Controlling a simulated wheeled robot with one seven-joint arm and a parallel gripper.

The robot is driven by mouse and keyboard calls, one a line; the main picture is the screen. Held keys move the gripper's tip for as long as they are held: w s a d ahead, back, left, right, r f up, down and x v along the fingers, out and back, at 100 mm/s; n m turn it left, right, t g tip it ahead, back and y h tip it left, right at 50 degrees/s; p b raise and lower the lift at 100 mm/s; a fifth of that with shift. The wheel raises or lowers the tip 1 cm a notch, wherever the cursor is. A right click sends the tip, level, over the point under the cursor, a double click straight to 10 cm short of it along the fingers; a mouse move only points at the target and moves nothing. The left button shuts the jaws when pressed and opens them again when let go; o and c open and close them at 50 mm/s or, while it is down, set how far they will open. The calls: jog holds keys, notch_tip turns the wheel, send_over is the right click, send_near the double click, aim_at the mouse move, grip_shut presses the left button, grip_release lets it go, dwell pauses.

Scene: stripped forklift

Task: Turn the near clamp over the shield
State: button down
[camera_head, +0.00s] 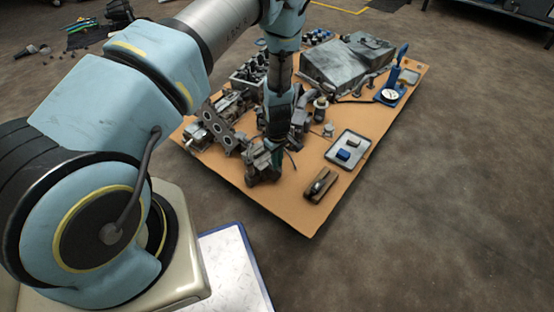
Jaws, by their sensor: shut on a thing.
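My gripper (272,140) points down over the front part of a tan work board. It is shut at the top of a small dark metal fixture (263,172), on what seems to be the near clamp. The clamp is too small and too covered by my gripper to see its angle. A flat grey plate with round holes (217,124) stands tilted just left of my gripper. I cannot tell whether this plate is the shield, or whether the clamp lies over it.
The tan board (285,205) holds a large grey metal housing (345,62), a tray with a blue block (347,149), a small dark tool on a wooden block (320,185) and a blue stand with a dial (391,92). Bare floor lies right of the board.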

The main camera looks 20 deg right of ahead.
jog(key=shift+n, duration=0.3)
dwell(0.4)
jog(key=c, duration=0.9)
grip_release()
notch_tip(320, 180, up, 11)
jog(key=p, duration=0.2)
jog(key=shift+p, duration=0.3)
